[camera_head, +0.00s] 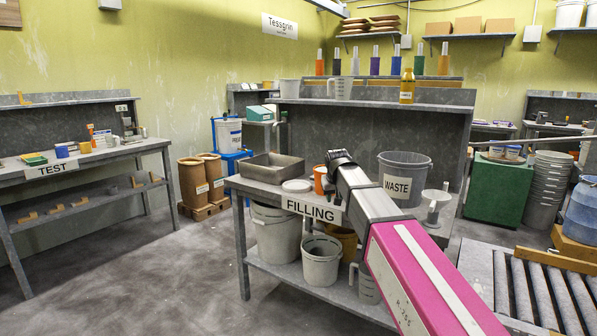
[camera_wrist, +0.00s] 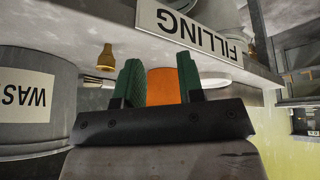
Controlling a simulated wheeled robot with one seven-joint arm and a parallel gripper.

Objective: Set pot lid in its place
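A flat white disc (camera_head: 296,186), which looks like the pot lid, lies on the FILLING table beside the grey tray. A pale disc edge also shows behind the right finger in the wrist view (camera_wrist: 216,82). My gripper (camera_head: 338,160) is over the table, just right of an orange cup (camera_head: 320,179). In the wrist view, which is upside down, my green fingers (camera_wrist: 160,82) are apart. The orange cup (camera_wrist: 162,86) shows in the gap between them, seemingly beyond the fingers. I cannot make out a place for the lid.
An empty grey tray (camera_head: 272,167) is at the table's back left. Buckets (camera_head: 320,262) fill the lower shelf. The floor to the left is clear.

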